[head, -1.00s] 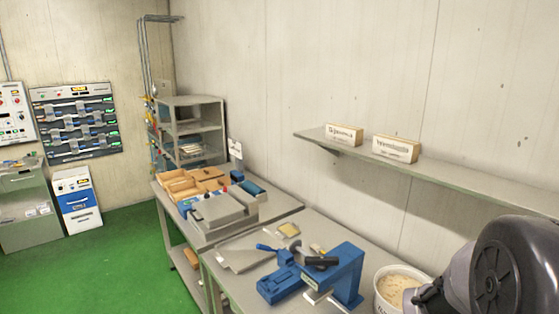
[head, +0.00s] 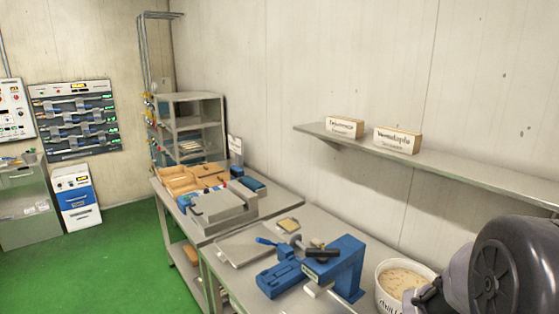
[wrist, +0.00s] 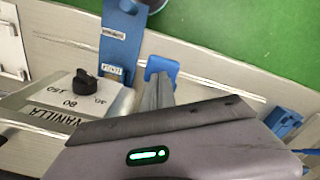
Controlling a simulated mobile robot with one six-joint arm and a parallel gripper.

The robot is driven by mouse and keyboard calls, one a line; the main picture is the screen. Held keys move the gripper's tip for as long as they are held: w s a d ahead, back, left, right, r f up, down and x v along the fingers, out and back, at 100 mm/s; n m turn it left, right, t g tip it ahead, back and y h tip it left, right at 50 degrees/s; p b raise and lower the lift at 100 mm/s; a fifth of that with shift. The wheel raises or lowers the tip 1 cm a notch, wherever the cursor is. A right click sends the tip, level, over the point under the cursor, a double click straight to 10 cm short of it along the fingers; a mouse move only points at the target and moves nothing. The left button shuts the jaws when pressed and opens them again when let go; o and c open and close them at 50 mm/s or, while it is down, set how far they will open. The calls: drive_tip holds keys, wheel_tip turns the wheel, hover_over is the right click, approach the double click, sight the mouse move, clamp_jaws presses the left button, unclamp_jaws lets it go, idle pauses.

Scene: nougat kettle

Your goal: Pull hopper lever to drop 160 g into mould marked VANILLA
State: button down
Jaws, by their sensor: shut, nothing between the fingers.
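My gripper (wrist: 160,82) is shut and empty. Its fingers show in the wrist view, close to a blue hooked piece; I cannot tell whether they touch it or whether it is the hopper lever. Left of them is a metal housing (wrist: 52,92) with a VANILLA label (wrist: 52,117), a black knob (wrist: 85,88) and printed numbers. A blue upright (wrist: 122,45) stands behind the knob. In the head view, a white tub (head: 385,295) of pale speckled mass has partly hidden lettering; my arm covers its right side. I cannot make out the mould clearly.
A blue press-like machine (head: 335,262) with a black handle stands on the near table, beside a flat metal tray (head: 240,252). A wall shelf (head: 455,172) with two labelled blocks runs above. A farther table holds a grey box (head: 222,207). Green floor at left is clear.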

wheel_tip(320, 180, up, 10)
drive_tip(key=p, duration=0.8)
idle(0.3)
drive_tip(key=s+a+f+t+y+b, duration=0.1)
drive_tip(key=s+a+f+t+b, duration=0.2)
drive_tip(key=b, duration=0.9)
drive_tip(key=s+a+f+t+y+b, duration=0.1)
drive_tip(key=s+a+f+t+b, duration=0.1)
drive_tip(key=s+a+b, duration=0.6)
drive_tip(key=a+f+b, duration=0.1)
drive_tip(key=a+b, duration=0.2)
drive_tip(key=b, duration=0.2)
drive_tip(key=shift+a+t, duration=0.25)
drive_tip(key=shift+t, duration=0.15)
